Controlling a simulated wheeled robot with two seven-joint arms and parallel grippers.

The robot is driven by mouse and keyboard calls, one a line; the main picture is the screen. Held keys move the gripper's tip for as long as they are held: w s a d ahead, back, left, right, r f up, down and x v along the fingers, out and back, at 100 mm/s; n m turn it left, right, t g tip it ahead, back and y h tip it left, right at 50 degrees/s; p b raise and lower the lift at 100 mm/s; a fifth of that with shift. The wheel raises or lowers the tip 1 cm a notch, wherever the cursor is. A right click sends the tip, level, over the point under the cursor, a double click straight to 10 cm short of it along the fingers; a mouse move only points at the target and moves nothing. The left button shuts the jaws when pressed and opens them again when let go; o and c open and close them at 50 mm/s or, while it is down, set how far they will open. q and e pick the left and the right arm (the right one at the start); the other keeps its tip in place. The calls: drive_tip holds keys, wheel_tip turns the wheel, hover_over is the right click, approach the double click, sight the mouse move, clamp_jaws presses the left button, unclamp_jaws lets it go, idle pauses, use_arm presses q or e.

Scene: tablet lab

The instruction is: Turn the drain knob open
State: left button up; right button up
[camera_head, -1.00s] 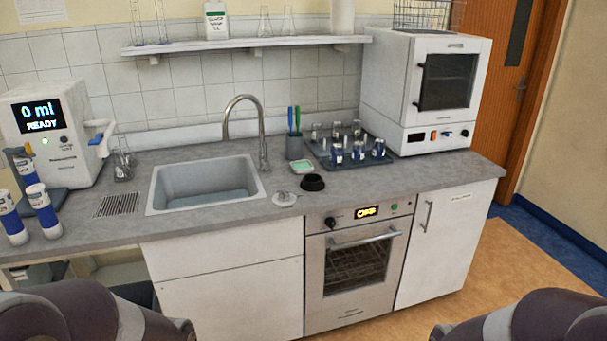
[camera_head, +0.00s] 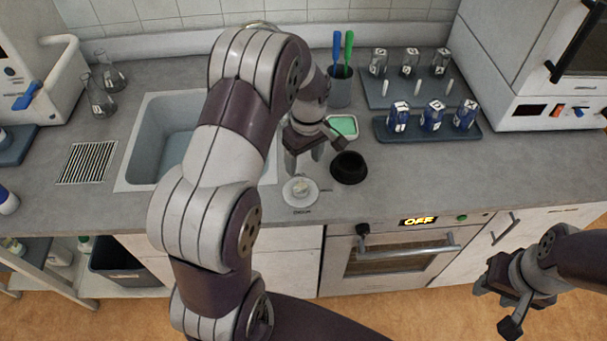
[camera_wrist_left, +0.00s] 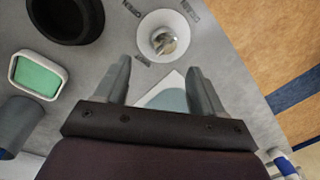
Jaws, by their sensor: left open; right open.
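The drain knob (camera_head: 300,190) is a round white dial with a small raised metal grip on the counter, right of the sink (camera_head: 128,183). In the left wrist view the drain knob (camera_wrist_left: 163,37) lies beyond the fingertips, near the top middle. My left gripper (camera_head: 305,165) is open and empty above the counter, just behind the knob in the head view. It also shows in the left wrist view (camera_wrist_left: 158,72), fingers apart on either side of the knob's line. My right gripper (camera_head: 497,305) is open and empty in front of the oven side. My left arm hides part of the sink.
A black round holder (camera_head: 348,167) and a green sponge dish (camera_head: 343,126) stand close to the knob. A cup (camera_head: 341,88) with two tools and a blue tray (camera_head: 462,133) of bottles stand further back. The counter's front edge is close to the knob.

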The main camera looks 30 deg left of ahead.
sight(301, 184)
use_arm(q)
drive_tip(key=f, duration=0.1)
drive_tip(key=s+f, duration=0.1)
drive_tip(key=f, duration=0.2)
drive_tip(key=shift+s+p, duration=0.25)
drive_tip(key=shift+p, duration=0.15)
wheel_tip(301, 184, down, 4)
drive_tip(key=shift+w+a+f, duration=0.1)
drive_tip(key=shift+w+a, duration=0.05)
drive_tip(key=shift+f, duration=0.25)
drive_tip(key=shift+r, duration=0.1)
drive_tip(key=shift+s, duration=0.2)
drive_tip(key=shift+c, duration=1.2)
drive_tip(key=c, duration=0.8)
use_arm(e)
drive_tip(key=shift+s+r, duration=0.2)
drive_tip(key=shift+r, duration=0.3)
drive_tip(key=shift+s+r, duration=0.2)
drive_tip(key=shift+r, duration=0.25)
